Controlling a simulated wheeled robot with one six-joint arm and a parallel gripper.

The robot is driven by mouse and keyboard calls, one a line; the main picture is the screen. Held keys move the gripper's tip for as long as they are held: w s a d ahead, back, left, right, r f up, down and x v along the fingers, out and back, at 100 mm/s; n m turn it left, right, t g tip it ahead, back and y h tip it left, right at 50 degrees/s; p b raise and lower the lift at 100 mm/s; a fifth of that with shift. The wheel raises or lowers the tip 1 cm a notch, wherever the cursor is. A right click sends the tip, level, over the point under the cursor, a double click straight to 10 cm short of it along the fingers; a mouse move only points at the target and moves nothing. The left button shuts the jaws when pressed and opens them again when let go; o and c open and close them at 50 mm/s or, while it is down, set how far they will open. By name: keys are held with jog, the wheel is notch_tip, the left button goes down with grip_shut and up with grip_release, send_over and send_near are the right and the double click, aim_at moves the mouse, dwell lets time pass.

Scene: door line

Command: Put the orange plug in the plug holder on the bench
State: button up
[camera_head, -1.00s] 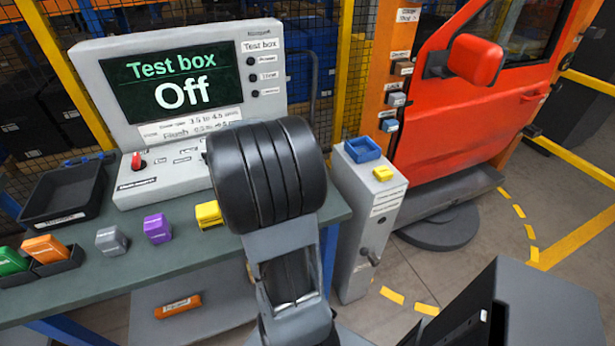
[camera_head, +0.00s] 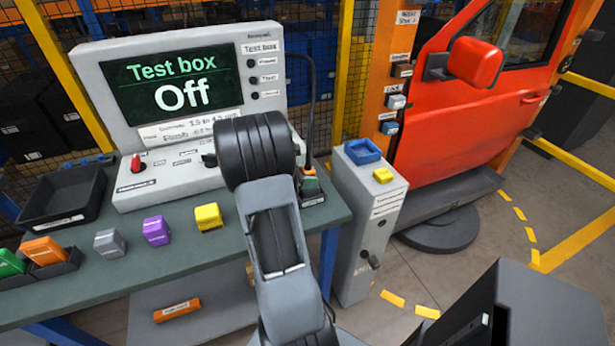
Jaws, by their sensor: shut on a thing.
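My arm reaches over the bench (camera_head: 170,232), and its black ribbed wrist part hides whatever is beyond it. My gripper's fingers do not show. Just right of the wrist, a small dark holder (camera_head: 313,198) sits on the bench. In it or just above it is a small piece with orange and green patches (camera_head: 309,178), partly hidden by my arm. A black cable (camera_head: 312,85) comes down from the test box (camera_head: 190,36) towards this spot. I cannot tell whether the piece is the orange plug, or whether my gripper touches it.
Left on the bench are a black tray (camera_head: 38,219) and a dark rack with green and orange blocks (camera_head: 44,250). Grey, purple and yellow blocks (camera_head: 208,217) stand near the front edge. A grey post (camera_head: 350,235) and an orange-red door (camera_head: 450,130) are at right.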

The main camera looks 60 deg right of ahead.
jog(key=shift+f, duration=0.15)
jog(key=o, duration=1.1)
jog(key=shift+w+a+r, duration=0.1)
jog(key=shift+a+r, duration=0.05)
jog(key=shift+r, duration=0.15)
jog(key=v, duration=1.2)
jog(key=s+a+m+t+y, duration=0.1)
jog(key=a+m+t+y, duration=0.2)
jog(key=a, duration=0.6)
jog(key=s+a+r+m+t+y, duration=0.1)
jog(key=a+m+t+y, duration=0.3)
jog(key=a, duration=0.6)
jog(key=s+a+m+t+y, duration=0.2)
jog(key=a+m+t+y, duration=0.1)
jog(key=a, duration=0.7)
jog(key=shift+a+r+m+t+y, duration=0.2)
jog(key=shift+m+t+y, duration=0.2)
jog(key=shift+t+y, duration=0.25)
